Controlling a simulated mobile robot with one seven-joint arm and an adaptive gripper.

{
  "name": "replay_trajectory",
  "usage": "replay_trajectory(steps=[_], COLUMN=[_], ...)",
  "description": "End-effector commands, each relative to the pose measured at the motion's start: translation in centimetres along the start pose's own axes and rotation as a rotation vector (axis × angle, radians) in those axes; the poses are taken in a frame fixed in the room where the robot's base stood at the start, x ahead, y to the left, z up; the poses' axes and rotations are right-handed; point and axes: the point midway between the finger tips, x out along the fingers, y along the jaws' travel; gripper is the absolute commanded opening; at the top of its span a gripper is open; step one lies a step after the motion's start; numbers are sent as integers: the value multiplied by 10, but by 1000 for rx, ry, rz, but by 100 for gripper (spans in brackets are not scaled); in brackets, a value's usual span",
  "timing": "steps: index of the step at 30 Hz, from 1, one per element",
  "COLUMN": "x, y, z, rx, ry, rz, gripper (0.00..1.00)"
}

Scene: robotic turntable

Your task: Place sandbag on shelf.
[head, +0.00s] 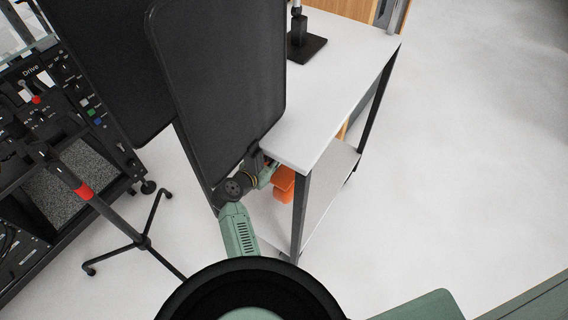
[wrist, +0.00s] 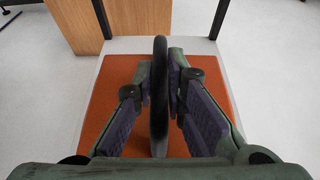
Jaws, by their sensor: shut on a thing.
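The orange sandbag (head: 284,186) is under the table top, beside the near table leg in the head view. In the wrist view the sandbag (wrist: 101,92) lies flat below my gripper, and its dark strap handle (wrist: 159,95) stands up between the fingers. My gripper (wrist: 159,88) is shut on this handle. In the head view my gripper (head: 268,173) is partly hidden by the black panel and the table edge. The lower shelf (head: 328,195) of the white table shows right of the leg. Its pale surface (wrist: 190,45) shows beyond the sandbag. I cannot tell whether the sandbag touches the shelf.
The white table top (head: 335,75) is above my gripper, with a dark near leg (head: 299,215) close by. A large black panel (head: 222,85) stands at left. A tripod stand (head: 140,243) and control rack (head: 60,100) are further left. Floor at right is clear.

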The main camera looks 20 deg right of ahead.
Motion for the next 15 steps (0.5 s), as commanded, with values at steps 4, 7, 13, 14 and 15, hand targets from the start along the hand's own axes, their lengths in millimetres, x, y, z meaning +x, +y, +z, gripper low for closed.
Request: replay_trajectory(steps=[4,7,13,14,15], x=[9,13,18,19,20], y=[1,1,2,2,2], z=[-17,-28,-38,-40,-44], rx=[1,1,3,2,2], ry=[-8,-9,-11,-11,-10], rz=[2,2,3,2,2], gripper=[0,0,0,0,0])
